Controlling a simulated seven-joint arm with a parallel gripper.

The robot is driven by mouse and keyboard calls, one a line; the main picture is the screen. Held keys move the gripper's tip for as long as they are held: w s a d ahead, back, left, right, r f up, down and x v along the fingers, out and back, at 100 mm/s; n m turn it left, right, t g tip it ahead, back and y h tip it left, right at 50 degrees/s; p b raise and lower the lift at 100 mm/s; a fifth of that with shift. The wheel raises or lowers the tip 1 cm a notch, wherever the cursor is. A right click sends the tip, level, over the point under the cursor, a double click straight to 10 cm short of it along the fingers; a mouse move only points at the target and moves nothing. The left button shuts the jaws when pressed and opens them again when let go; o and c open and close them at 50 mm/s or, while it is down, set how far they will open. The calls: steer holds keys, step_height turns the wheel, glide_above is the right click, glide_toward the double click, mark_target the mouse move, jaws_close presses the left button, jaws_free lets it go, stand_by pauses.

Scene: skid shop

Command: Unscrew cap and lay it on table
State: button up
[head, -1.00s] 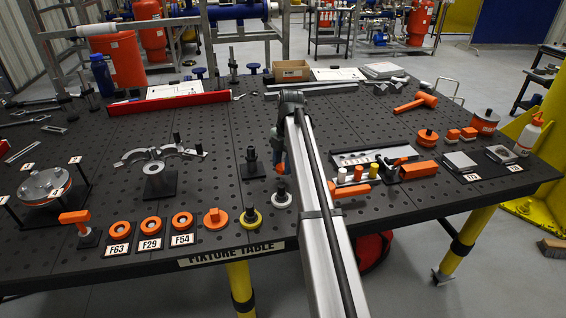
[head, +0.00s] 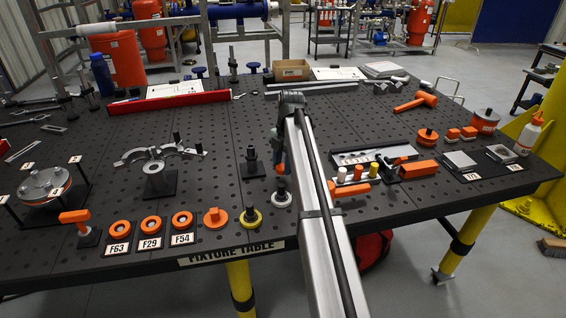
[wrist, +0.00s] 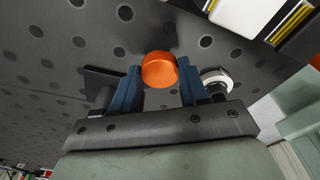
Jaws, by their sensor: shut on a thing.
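An orange round cap (wrist: 160,68) sits between the two blue fingers of my gripper (wrist: 158,88) in the wrist view. The fingers are shut on its sides. In the head view my gripper (head: 280,168) is low over the middle of the fixture table (head: 225,130), mostly hidden by my own arm, with a bit of orange showing at its tip. What lies under the cap is hidden, so I cannot tell whether it is still on a thread.
A black post on a square base (head: 251,166) stands close left of my gripper. Orange rings (head: 151,224) line the front edge. Bare table lies behind left.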

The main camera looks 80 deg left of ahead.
steer(key=shift+f, duration=1.15)
stand_by(0.4)
steer(key=o, duration=1.4)
steer(key=shift+r, duration=0.15)
steer(key=shift+w+a+r, duration=0.1)
steer(key=shift+w+r, duration=0.1)
steer(key=shift+r, duration=3.15)
